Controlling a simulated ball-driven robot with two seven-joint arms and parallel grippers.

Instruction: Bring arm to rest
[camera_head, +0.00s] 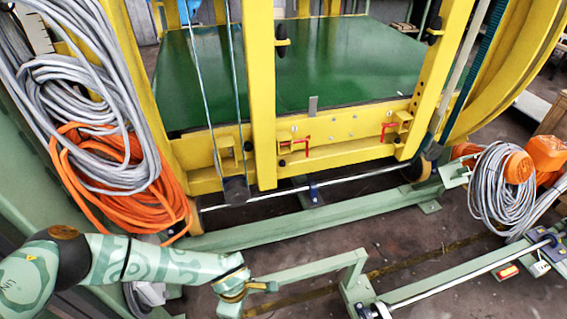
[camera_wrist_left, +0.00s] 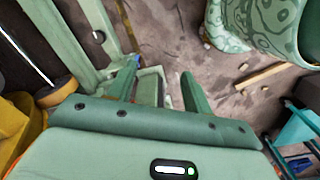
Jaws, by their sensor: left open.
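My left arm (camera_head: 150,262), pale green with a swirl pattern, reaches in from the lower left of the head view. Its gripper (camera_head: 268,286) is low in the picture, close to the left end of a green bracket bar (camera_head: 312,267). In the left wrist view the two green fingers (camera_wrist_left: 159,67) stand apart, so the gripper is open. Green metalwork shows behind and between the fingers; I cannot tell whether they touch it. No held object shows. My right gripper is in neither view.
A yellow frame (camera_head: 262,110) with a green platform (camera_head: 350,65) stands ahead. Orange cable (camera_head: 120,200) and grey cable (camera_head: 75,80) hang at left; another grey coil (camera_head: 500,190) is at right. A green floor rail (camera_head: 300,228) crosses the middle. Brown floor shows around the bracket.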

